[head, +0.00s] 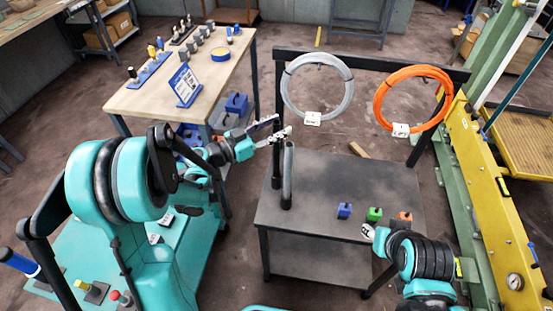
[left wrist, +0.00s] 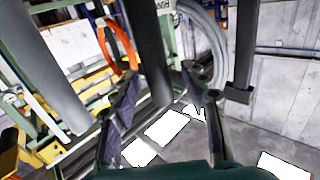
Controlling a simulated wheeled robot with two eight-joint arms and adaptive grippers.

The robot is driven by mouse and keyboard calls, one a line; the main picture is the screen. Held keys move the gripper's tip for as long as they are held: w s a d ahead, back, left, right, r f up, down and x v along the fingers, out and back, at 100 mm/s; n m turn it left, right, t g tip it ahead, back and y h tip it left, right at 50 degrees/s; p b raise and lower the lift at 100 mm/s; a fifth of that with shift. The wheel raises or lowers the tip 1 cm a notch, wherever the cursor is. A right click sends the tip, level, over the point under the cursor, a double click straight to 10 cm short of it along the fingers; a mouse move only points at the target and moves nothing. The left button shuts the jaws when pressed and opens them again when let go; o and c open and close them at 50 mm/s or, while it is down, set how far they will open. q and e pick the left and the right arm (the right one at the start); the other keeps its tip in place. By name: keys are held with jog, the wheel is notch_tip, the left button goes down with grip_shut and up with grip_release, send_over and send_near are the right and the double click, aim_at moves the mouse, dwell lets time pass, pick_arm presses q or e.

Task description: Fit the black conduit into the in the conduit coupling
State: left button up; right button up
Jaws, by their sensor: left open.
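A dark grey conduit (head: 288,170) stands upright on the dark table in the head view. Its lower end is at a short black collar (head: 286,203), which looks like the coupling; how deep it sits cannot be told. My left gripper (head: 273,132) is open at the conduit's upper end. In the left wrist view, a dark tube (left wrist: 150,50) shows between the spread fingers of my left gripper (left wrist: 160,105); contact cannot be told. My right gripper (head: 369,232) is low over the table's right side, small and partly hidden, with its jaws unclear.
A black rack stands behind the table and carries a grey coil (head: 318,88) and an orange coil (head: 413,100). A wooden bench (head: 205,85) stands at the left.

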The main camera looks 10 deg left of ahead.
pick_arm(q)
grip_shut()
